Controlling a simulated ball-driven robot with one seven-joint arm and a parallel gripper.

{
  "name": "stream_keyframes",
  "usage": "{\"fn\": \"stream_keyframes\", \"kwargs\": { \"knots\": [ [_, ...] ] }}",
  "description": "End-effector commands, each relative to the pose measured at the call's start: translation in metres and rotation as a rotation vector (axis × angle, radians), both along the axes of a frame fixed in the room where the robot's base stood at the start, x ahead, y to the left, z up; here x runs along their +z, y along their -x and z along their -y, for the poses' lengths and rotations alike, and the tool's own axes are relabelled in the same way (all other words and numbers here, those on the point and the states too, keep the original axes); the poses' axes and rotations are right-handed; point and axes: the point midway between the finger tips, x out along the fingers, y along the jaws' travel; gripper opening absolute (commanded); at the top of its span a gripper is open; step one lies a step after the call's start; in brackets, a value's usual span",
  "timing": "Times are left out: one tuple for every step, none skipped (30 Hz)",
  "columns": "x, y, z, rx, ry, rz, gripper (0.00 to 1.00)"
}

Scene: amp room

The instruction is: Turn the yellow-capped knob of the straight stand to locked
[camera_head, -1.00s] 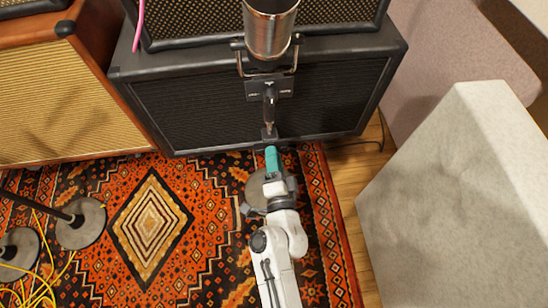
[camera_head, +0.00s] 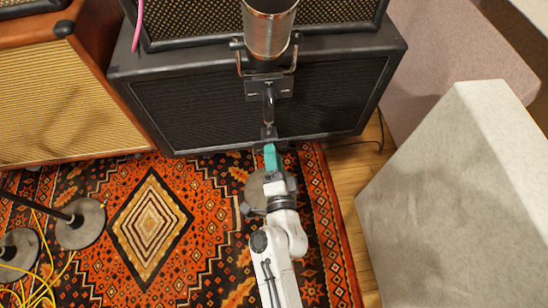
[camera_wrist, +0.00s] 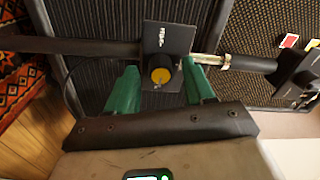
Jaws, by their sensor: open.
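The yellow-capped knob (camera_wrist: 160,75) sits on a black plate (camera_wrist: 167,45) with small white markings in the wrist view. The stand's tube (camera_wrist: 226,62) runs sideways across that view on both sides of the plate. My gripper (camera_wrist: 160,70) is open, with one green finger on each side of the knob; I cannot tell whether either touches it. In the head view my gripper (camera_head: 271,156) is just below the stand's dark upright (camera_head: 268,105). The knob cannot be made out there. The round stand base (camera_head: 257,192) is partly hidden behind my wrist.
A silver microphone (camera_head: 268,32) tops the stand. A black amp cabinet (camera_head: 330,95) stands close behind, and a tan amp (camera_head: 60,100) at left. Other stand bases (camera_head: 80,223) and yellow cables (camera_head: 40,285) lie left. A pale block (camera_head: 455,190) stands at right.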

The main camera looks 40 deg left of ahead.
Motion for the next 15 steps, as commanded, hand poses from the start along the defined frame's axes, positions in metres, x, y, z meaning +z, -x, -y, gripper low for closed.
{"fn": "stream_keyframes", "kwargs": {
  "knots": [
    [0.0, 0.0, 0.0, 0.0, -0.001, 0.001, 0.53],
    [0.0, 0.0, 0.0, 0.0, -0.001, 0.001, 0.53],
    [0.0, 0.0, 0.0, 0.0, 0.0, 0.001, 0.53],
    [0.0, 0.0, 0.0, 0.0, -0.001, 0.001, 0.53],
    [0.0, 0.001, 0.0, 0.0, -0.001, 0.001, 0.53],
    [0.0, 0.002, 0.002, 0.0, -0.001, 0.001, 0.53],
    [0.0, 0.003, 0.003, 0.0, -0.001, 0.0, 0.53],
    [-0.001, 0.004, 0.005, 0.0, -0.001, 0.0, 0.53],
    [-0.002, 0.007, 0.008, 0.0, 0.0, 0.0, 0.53],
    [-0.002, 0.01, 0.011, 0.0, 0.0, 0.0, 0.53],
    [-0.002, 0.012, 0.014, 0.0, -0.001, -0.001, 0.53],
    [-0.003, 0.016, 0.019, 0.0, 0.001, -0.001, 0.53],
    [-0.003, 0.019, 0.023, -0.001, 0.0, -0.001, 0.53],
    [-0.004, 0.024, 0.027, 0.0, -0.001, -0.002, 0.53],
    [-0.005, 0.028, 0.032, 0.0, 0.0, -0.001, 0.53]
  ]
}}
